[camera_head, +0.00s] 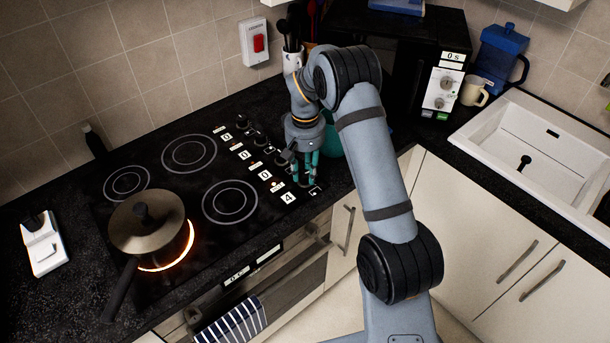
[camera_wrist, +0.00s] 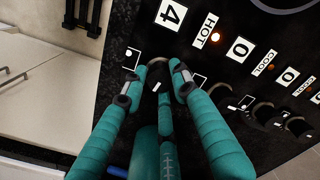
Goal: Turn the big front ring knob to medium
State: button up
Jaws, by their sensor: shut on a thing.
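My gripper (camera_head: 304,178) is over the front end of the hob's row of knobs. In the wrist view its teal fingers (camera_wrist: 157,80) are closed around a dark knob (camera_wrist: 158,74), which they partly hide, so I cannot read its pointer. The display beside this knob reads 4 (camera_wrist: 170,14), with a lit orange light (camera_wrist: 214,37) by the word HOT. The big front ring glows orange under a lidded pan (camera_head: 148,226) at the front left of the black glass hob (camera_head: 192,258).
Other knobs (camera_wrist: 262,113) stand close beside the gripper, their displays reading 0. The pan's handle (camera_head: 118,292) points to the hob's front edge. A microwave (camera_head: 400,75) and a white sink (camera_head: 545,140) are to the right. The other rings are bare.

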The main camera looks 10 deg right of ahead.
aim_at(305, 174)
jog(key=o, duration=1.2)
jog(key=shift+s, duration=0.1)
jog(key=shift+c, duration=0.2)
jog(key=shift+r, duration=0.1)
notch_tip(305, 174, up, 12)
notch_tip(305, 174, down, 12)
jog(key=shift+r, duration=0.1)
jog(key=shift+n+p, duration=0.5)
jog(key=shift+p, duration=0.4)
jog(key=shift+n, duration=0.4)
jog(key=shift+f, duration=0.2)
